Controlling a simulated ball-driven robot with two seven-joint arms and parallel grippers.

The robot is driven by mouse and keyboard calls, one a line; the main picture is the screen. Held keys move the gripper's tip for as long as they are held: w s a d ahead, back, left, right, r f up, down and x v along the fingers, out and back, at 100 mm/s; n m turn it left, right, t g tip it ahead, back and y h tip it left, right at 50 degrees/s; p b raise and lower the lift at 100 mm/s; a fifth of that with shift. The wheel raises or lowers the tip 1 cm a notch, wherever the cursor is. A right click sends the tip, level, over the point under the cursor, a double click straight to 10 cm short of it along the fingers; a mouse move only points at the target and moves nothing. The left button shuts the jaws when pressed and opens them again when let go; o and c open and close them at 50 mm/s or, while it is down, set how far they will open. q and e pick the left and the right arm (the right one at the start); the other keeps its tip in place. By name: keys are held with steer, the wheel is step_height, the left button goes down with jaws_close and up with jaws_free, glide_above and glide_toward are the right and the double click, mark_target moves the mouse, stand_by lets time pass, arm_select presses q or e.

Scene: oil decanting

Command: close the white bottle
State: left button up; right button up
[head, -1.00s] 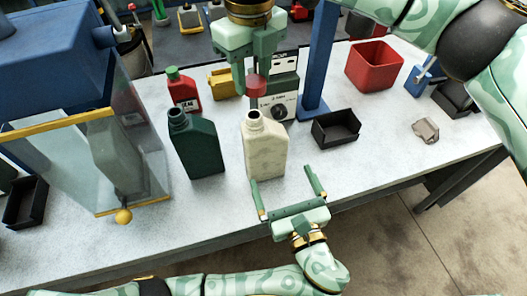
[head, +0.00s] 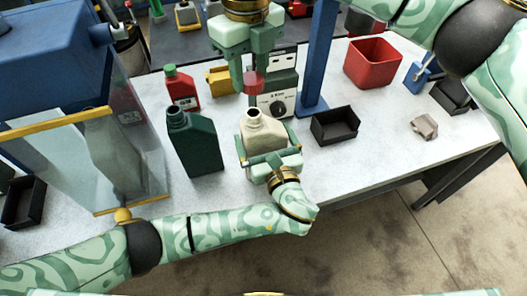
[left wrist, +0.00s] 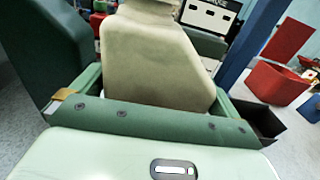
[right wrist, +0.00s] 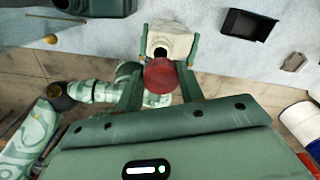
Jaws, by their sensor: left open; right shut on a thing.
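The white bottle (head: 264,130) stands upright on the bench, its neck open; its body fills the middle of the left wrist view (left wrist: 155,62). My left gripper (head: 268,153) is open, with its fingers on either side of the bottle's body. My right gripper (head: 251,88) is shut on a red cap (head: 253,83) and holds it above and slightly behind the bottle's neck. In the right wrist view the cap (right wrist: 160,76) sits between the fingertips, just below the open mouth and apart from it. The bottle's lower part is hidden by my left gripper in the head view.
A dark green open bottle (head: 194,143) stands close on the left. A red bottle (head: 182,88) and a white device with a dial (head: 275,102) are behind, beside a blue post (head: 317,60). A black tray (head: 335,126) lies to the right; the bench beyond it is mostly clear.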

mark_target(252, 111)
arm_select(q)
steer(key=c, duration=1)
arm_select(e)
steer(key=shift+f, duration=2.5)
steer(key=shift+f, duration=0.1)
steer(key=shift+f, duration=0.8)
steer(key=shift+f, duration=0.55)
